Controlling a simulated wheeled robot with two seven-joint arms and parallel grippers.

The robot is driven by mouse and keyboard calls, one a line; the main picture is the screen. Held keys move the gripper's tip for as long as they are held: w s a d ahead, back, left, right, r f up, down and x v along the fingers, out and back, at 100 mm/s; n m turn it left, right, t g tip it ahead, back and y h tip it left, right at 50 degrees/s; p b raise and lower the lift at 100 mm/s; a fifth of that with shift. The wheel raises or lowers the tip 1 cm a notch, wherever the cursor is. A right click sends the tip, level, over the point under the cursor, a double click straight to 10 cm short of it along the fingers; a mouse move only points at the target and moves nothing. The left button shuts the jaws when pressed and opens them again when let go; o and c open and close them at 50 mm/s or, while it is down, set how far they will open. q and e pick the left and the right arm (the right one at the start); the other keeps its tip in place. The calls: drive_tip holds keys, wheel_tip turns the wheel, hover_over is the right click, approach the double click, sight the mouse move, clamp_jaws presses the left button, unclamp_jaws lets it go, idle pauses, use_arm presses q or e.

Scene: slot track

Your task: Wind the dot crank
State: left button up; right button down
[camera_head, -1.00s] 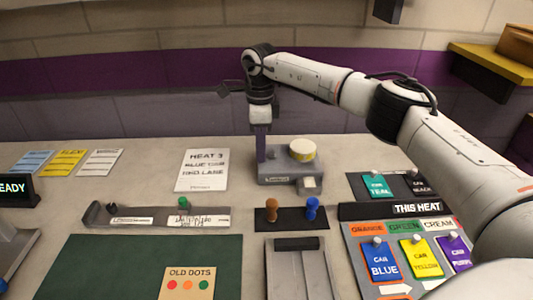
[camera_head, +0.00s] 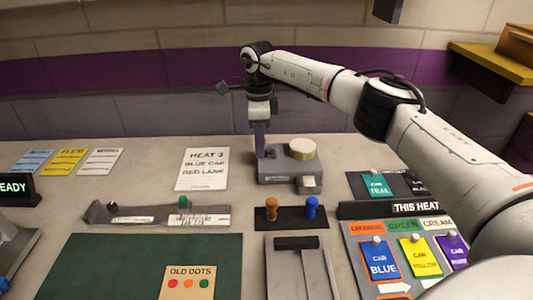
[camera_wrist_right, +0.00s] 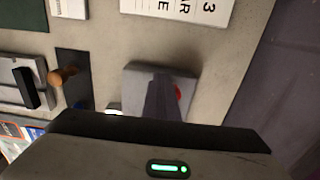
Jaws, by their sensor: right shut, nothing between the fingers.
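The dot device has a grey base (camera_head: 275,180) and a round cream drum with a yellow band (camera_head: 303,149) on top. A small pale block (camera_head: 308,185) sits at its front right. My right gripper (camera_head: 260,153) points down at the device's left side, fingers shut and empty. In the right wrist view the shut fingers (camera_wrist_right: 165,98) reach over the grey base (camera_wrist_right: 140,78), with a red spot (camera_wrist_right: 180,92) partly showing beside them. The crank handle is not clearly visible; whether the fingers touch it I cannot tell. My left gripper is not in view.
A heat card (camera_head: 204,168) lies left of the device. Brown (camera_head: 271,208) and blue (camera_head: 312,208) pegs stand in front of it. The old dots card (camera_head: 187,283) lies on a green mat. Coloured car cards (camera_head: 380,262) are at the right, below my arm.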

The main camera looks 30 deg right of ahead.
drive_tip(key=shift+w+d, duration=0.2)
drive_tip(key=shift+w, duration=0.15)
drive_tip(key=shift+d, duration=0.1)
drive_tip(key=shift+w+d, duration=0.4)
idle(0.4)
drive_tip(key=shift+w+d, duration=0.1)
drive_tip(key=shift+d, duration=0.5)
drive_tip(key=shift+d, duration=0.6)
drive_tip(key=shift+d+p, duration=0.1)
drive_tip(key=shift+p, duration=0.2)
